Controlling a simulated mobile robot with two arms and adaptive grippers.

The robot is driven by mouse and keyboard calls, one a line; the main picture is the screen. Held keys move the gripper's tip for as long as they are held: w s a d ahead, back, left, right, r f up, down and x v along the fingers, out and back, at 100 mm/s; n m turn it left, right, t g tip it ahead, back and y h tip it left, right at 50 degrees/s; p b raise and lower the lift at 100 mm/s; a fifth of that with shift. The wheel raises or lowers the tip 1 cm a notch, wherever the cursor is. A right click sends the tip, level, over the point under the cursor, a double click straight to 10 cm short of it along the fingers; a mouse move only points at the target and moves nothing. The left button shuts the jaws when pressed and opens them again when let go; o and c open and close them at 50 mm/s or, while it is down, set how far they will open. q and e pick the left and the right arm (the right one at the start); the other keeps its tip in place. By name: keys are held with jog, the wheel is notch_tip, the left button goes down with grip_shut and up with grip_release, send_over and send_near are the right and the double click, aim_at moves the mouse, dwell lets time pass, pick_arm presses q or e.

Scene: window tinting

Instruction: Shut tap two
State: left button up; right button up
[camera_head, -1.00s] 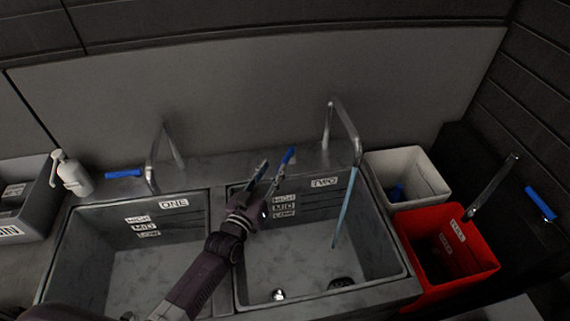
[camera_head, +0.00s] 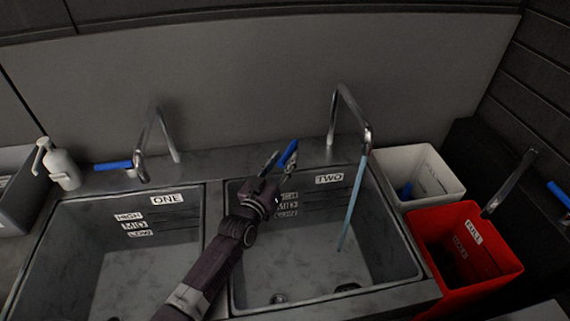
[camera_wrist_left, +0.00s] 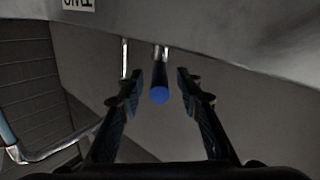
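Tap two's metal spout (camera_head: 349,104) arches over the right sink (camera_head: 310,262), marked TWO (camera_head: 329,179). A stream of water (camera_head: 352,205) runs from it into the sink. Its blue lever handle (camera_head: 288,154) stands at the sink's back edge, left of the spout. My left gripper (camera_head: 277,163) is at this handle, above the sink's back left part. In the left wrist view the handle's round blue end (camera_wrist_left: 159,95) lies between the two parted fingers of the gripper (camera_wrist_left: 157,88), with gaps on both sides. My right gripper is out of view.
Tap one (camera_head: 155,140) with its blue handle (camera_head: 113,166) stands behind the left sink (camera_head: 110,265). A white pump bottle (camera_head: 62,167) is at far left. A white bin (camera_head: 425,178) and a red bin (camera_head: 463,285) stand right of the sinks.

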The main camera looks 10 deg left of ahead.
pick_arm(q)
jog(key=shift+w+d, duration=0.15)
jog(key=shift+w, duration=0.45)
grip_shut()
